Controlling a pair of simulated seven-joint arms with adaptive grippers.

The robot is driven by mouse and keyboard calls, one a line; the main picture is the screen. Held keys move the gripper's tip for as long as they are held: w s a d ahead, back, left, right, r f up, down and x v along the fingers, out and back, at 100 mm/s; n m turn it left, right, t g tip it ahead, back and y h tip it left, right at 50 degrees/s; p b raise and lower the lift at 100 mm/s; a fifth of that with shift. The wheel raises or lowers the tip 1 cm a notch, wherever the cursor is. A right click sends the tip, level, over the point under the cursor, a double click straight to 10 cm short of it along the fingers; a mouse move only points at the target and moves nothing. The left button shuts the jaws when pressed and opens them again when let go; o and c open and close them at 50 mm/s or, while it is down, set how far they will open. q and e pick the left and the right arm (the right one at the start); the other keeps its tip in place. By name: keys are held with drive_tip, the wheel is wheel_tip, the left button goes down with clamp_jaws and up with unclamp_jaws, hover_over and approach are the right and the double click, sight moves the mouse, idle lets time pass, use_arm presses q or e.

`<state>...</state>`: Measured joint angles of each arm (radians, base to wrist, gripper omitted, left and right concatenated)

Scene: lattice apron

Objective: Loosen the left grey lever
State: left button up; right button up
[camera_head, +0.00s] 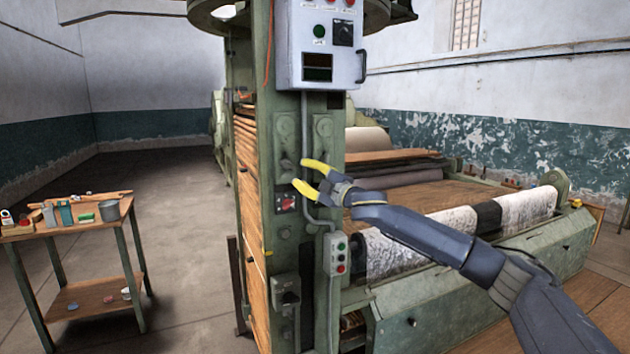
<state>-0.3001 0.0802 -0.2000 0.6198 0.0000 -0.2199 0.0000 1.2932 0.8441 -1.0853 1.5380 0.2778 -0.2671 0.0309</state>
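Two upright grey lever-like fittings are on the green machine column below the control box. The left grey lever (286,135) is on the left side of a vertical conduit, and the other grey lever (323,130) is on its right. Their exact positions are hard to tell at this size. My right gripper (298,173) reaches in from the right. Its two yellow fingers are spread apart and point left, with nothing between them. It is just below the levers, in front of the column; I cannot tell whether it touches anything. My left gripper is out of view.
A grey control box (318,45) hangs above the levers. A wooden tool table (80,232) stands at left. Open floor lies between.

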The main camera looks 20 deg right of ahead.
drive_tip(key=shift+v, duration=2.2)
